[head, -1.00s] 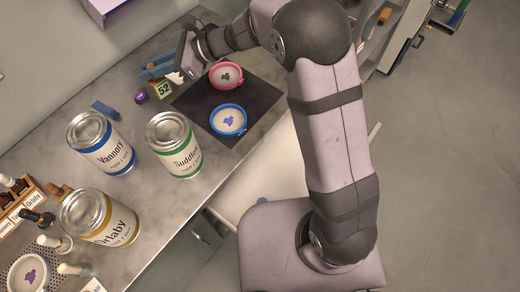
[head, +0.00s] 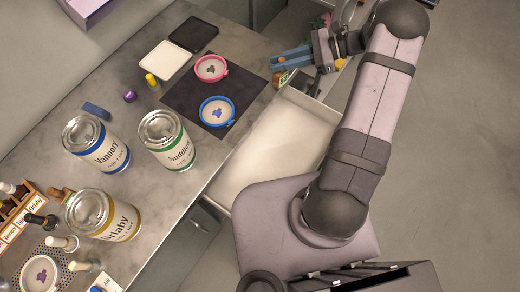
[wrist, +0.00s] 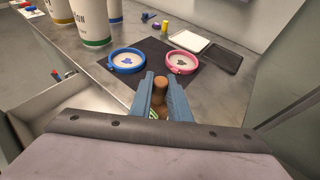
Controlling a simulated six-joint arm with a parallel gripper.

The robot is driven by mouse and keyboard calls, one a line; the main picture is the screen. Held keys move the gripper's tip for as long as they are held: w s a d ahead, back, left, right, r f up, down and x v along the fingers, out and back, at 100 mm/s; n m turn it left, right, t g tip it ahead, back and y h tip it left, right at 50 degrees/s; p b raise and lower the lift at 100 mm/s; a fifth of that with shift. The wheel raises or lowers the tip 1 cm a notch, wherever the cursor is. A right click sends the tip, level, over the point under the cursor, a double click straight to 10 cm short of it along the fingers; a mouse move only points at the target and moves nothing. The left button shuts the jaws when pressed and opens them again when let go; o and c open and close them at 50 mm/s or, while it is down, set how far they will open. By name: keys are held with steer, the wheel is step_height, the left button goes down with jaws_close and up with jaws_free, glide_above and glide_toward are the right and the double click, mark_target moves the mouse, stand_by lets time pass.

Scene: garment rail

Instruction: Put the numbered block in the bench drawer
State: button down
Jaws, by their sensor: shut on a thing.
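My gripper (head: 291,60) has blue fingers shut on the numbered block (head: 282,77), a small block with a green face. In the wrist view a brown rounded piece (wrist: 160,84) shows between the fingers, with a bit of green and white below it. The number cannot be read now. The bench drawer (head: 262,170) is open, with a pale, empty-looking inside. In the head view the block is just beyond the drawer's upper end, and its height is unclear. In the wrist view the drawer (wrist: 62,118) lies to the left of the fingers.
Blue-rimmed (head: 217,111) and pink-rimmed (head: 211,68) dishes stand on a dark mat (head: 184,97). Large cans (head: 167,141) stand along the bench. A white tray (head: 165,60), a black tray (head: 194,35) and a yellow piece (head: 151,79) are behind. Open floor lies right.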

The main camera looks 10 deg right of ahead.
steer(key=s+f+n+g+h+b, duration=0.1)
steer(key=s+f+n+g, duration=0.3)
steer(key=s, duration=0.4)
steer(key=s+f+n+g+h, duration=0.1)
steer(key=s+f+n+g, duration=0.3)
steer(key=s, duration=0.4)
steer(key=s+d+r+n+g+h+b, duration=0.1)
steer(key=s+d+n+g+h+b, duration=0.1)
steer(key=s+d+n+g+h, duration=0.8)
steer(key=w+d+r+n+t+h+b, duration=0.25)
steer(key=w+d+n+t+h, duration=0.7)
steer(key=n+t+h, duration=0.55)
steer(key=w+a+f+n+t+y+b, duration=0.1)
steer(key=w+a+f+n+t+b, duration=0.4)
steer(key=f+n, duration=0.4)
steer(key=shift+a+f+n+t, duration=0.4)
steer(key=shift+a+t, duration=0.1)
steer(key=shift+a, duration=0.15)
